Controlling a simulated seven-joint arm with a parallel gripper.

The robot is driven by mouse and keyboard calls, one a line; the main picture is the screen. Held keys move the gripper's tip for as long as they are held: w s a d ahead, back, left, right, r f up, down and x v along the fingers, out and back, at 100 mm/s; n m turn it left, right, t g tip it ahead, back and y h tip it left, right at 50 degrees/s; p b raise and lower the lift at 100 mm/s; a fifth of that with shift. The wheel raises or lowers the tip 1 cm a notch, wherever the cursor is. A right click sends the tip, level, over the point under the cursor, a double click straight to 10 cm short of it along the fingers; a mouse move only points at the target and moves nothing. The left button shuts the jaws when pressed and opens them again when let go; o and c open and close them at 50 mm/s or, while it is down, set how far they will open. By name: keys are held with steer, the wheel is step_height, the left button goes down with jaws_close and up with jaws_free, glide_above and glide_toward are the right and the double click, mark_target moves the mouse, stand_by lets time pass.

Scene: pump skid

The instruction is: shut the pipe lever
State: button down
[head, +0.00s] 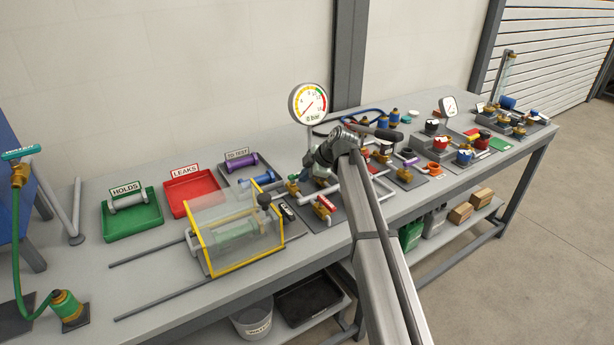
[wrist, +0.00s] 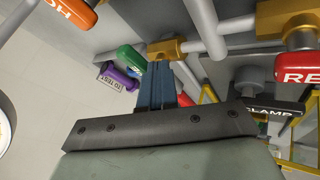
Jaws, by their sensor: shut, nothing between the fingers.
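In the wrist view, a green lever handle (wrist: 131,58) sits just beyond my gripper's fingertips, beside a brass valve body (wrist: 168,47) on a grey pipe. I cannot read lettering on it, so I cannot tell for sure that it is the pipe lever. My gripper (wrist: 158,70) is shut and empty, its blue fingers reaching up to the brass valve; I cannot tell whether they touch. A red lever marked "RE" (wrist: 298,67) is at the right, and an orange-red one (wrist: 72,12) at top left. In the head view my arm hides the fingertips and nearby valves.
The pressure gauge (head: 308,102) stands behind my arm. A clear guard with yellow edges (head: 236,230) and red (head: 193,192) and green (head: 131,218) trays lie to the left. Several valves and fittings crowd the bench right of my arm. The front left of the bench is mostly clear.

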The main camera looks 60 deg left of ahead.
steer(key=w+v, duration=0.1)
steer(key=v, duration=0.9)
steer(key=shift+a, duration=0.4)
steer(key=shift+w, duration=0.15)
